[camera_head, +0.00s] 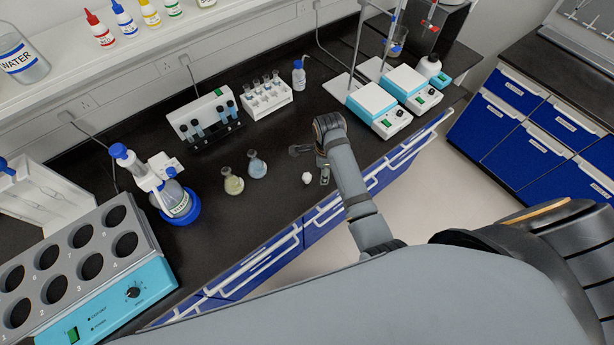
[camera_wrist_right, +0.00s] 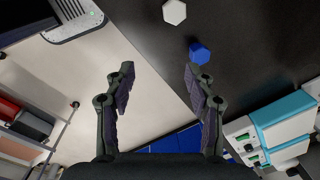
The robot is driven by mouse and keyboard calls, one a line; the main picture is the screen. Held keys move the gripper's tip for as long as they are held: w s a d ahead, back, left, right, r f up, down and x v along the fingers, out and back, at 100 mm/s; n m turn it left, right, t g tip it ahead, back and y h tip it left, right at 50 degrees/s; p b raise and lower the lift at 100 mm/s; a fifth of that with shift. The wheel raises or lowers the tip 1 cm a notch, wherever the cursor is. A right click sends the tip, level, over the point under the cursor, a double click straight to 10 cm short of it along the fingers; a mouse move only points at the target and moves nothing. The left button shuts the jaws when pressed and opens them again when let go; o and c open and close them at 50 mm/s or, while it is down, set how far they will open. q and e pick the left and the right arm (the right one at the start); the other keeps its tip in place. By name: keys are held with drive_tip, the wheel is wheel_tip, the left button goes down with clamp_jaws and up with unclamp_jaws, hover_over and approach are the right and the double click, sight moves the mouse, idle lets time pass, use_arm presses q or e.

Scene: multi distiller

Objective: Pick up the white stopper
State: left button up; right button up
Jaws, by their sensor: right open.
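The white stopper (camera_head: 306,178) lies on the black bench top near its front edge in the head view. In the right wrist view a white six-sided piece (camera_wrist_right: 174,12), which looks like this stopper, is at the top edge, beyond my fingertips. My right gripper (camera_head: 309,165) is over the bench edge, close to the stopper; its fingers are spread and empty in the wrist view (camera_wrist_right: 159,68). A blue six-sided piece (camera_wrist_right: 200,52) is near the right-hand fingertip there. I cannot make out the blue piece in the head view. My left gripper is not in view.
Two flasks, yellowish (camera_head: 232,182) and bluish (camera_head: 257,165), stand left of the stopper. A tube rack (camera_head: 266,100) and a white-and-black tube holder (camera_head: 205,118) are behind. Stirrer plates (camera_head: 374,100) stand right of my right arm. A heating block (camera_head: 80,262) is at lower left.

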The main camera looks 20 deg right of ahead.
drive_tip(key=w+a+m, duration=0.2)
drive_tip(key=m, duration=0.1)
drive_tip(key=w+a+r+m, duration=0.1)
drive_tip(key=m, duration=0.1)
drive_tip(key=shift+w+a+g, duration=0.2)
drive_tip(key=shift+w+g, duration=0.15)
drive_tip(key=shift+g, duration=0.05)
drive_tip(key=shift+w+a+m, duration=0.1)
drive_tip(key=shift+a+m, duration=0.1)
drive_tip(key=shift+m, duration=0.1)
hover_over(307, 176)
drive_tip(key=f, duration=0.4)
drive_tip(key=shift+d+f, duration=0.3)
drive_tip(key=shift+f, duration=0.05)
drive_tip(key=shift+a+f, duration=0.1)
drive_tip(key=shift+f, duration=0.3)
drive_tip(key=f+b, duration=0.1)
drive_tip(key=f, duration=0.1)
drive_tip(key=f+b, duration=0.2)
drive_tip(key=shift+a+f, duration=0.2)
drive_tip(key=shift+f, duration=0.05)
drive_tip(key=shift+f+b, duration=0.35)
drive_tip(key=shift+b, duration=0.2)
drive_tip(key=shift+r, duration=0.15)
drive_tip(key=c, duration=0.8)
